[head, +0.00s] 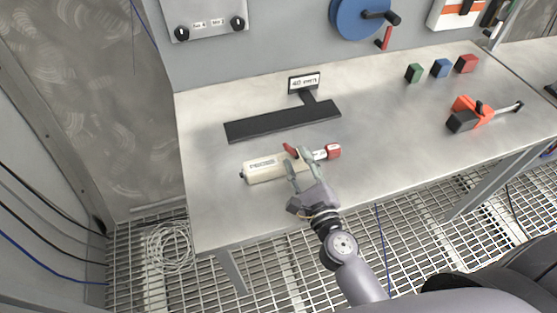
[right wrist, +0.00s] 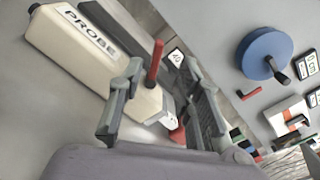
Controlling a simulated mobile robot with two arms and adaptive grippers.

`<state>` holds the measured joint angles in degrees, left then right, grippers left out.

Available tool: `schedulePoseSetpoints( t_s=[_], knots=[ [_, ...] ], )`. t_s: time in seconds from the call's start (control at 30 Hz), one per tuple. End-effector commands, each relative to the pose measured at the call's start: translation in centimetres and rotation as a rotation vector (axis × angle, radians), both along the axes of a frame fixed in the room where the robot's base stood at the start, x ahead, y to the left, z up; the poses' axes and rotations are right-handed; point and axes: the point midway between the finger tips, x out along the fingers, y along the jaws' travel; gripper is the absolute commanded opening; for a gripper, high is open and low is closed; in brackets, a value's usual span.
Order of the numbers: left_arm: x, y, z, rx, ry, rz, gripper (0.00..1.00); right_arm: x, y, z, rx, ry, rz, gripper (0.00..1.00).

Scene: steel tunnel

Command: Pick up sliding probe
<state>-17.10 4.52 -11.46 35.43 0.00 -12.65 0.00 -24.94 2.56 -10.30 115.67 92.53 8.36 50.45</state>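The sliding probe (head: 264,168) is a cream block labelled PROBE, with a red lever and a red end piece. It lies on the steel table, in front of a black T-shaped plate. It also shows in the right wrist view (right wrist: 65,40), running from the upper left to between the fingers. My right gripper (head: 298,163) is over the probe's right part, its fingers spread on either side near the red lever. In the right wrist view a gap shows between the probe and the right-hand finger, so it looks open. My left gripper is not in view.
The black plate (head: 283,122) with a small sign lies behind the probe. Green, blue (head: 440,68) and red blocks and an orange-black tool (head: 474,113) stand to the right. A blue wheel (head: 358,17) is on the back panel. The table's left front is clear.

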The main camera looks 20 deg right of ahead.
Motion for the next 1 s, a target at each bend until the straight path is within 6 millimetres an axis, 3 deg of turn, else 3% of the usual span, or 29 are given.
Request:
schedulePoseSetpoints(
  t_s=[0.4,0.67,1.0],
  knots=[
    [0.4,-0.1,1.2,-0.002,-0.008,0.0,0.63,5.0,0.6,-0.2,0.0,-0.001,0.0,0.32],
    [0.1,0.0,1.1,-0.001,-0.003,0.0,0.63,5.2,0.6,-0.4,-0.001,0.001,-0.001,0.32],
    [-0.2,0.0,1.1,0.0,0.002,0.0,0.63,5.2,0.6,-0.4,-0.001,0.0,0.0,0.1]
  ],
)
